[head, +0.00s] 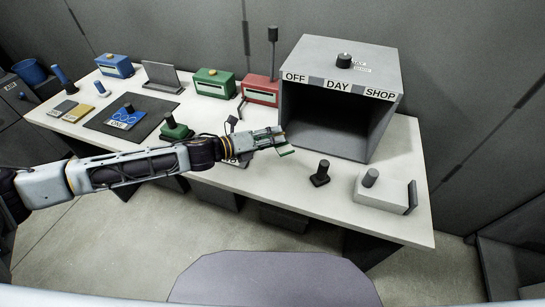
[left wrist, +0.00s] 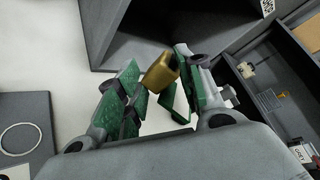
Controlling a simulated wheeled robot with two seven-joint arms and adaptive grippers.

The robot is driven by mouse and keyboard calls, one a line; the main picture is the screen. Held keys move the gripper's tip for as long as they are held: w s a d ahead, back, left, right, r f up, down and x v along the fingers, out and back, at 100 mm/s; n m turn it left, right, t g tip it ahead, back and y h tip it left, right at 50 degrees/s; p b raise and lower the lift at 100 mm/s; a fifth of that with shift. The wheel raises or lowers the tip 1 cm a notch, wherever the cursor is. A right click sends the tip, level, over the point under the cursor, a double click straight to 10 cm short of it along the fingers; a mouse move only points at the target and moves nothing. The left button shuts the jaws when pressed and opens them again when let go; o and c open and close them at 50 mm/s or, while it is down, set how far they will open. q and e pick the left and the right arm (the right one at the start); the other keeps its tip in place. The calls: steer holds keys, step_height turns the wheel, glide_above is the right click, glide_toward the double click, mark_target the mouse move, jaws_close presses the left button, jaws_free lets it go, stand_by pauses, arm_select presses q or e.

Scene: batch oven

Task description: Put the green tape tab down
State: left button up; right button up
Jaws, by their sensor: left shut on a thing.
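My left gripper (head: 278,138) is shut on the green tape tab (head: 286,152) and holds it above the table, just in front of the open box marked OFF, DAY and SHOP (head: 352,50). In the left wrist view the gripper (left wrist: 159,78) has green-padded fingers on both sides of a gold block (left wrist: 161,70). The tab's green and white end (left wrist: 179,104) shows below the block. The fingers hide part of the tab. My right gripper is not in view.
A black knob-topped stand (head: 320,174) and a white block with a grey knob (head: 384,191) stand on the white table (head: 253,180) to the right. A green stamp-like piece (head: 176,129) and dark mat (head: 103,124) lie left. Red (head: 262,90) and green (head: 214,83) boxes stand behind.

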mark_target(271, 165)
arm_select(q)
steer(key=shift+f+b, duration=0.35)
steer(key=shift+f, duration=1.6)
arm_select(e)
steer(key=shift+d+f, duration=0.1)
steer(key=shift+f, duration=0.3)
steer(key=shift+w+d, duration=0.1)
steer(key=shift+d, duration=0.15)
arm_select(q)
steer(key=shift+f+b, duration=0.35)
steer(key=shift+f, duration=1.7)
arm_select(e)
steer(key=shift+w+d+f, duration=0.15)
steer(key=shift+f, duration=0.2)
arm_select(q)
steer(key=shift+f, duration=0.65)
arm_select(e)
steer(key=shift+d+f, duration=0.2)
arm_select(q)
steer(key=o, duration=1)
steer(key=shift+f, duration=0.15)
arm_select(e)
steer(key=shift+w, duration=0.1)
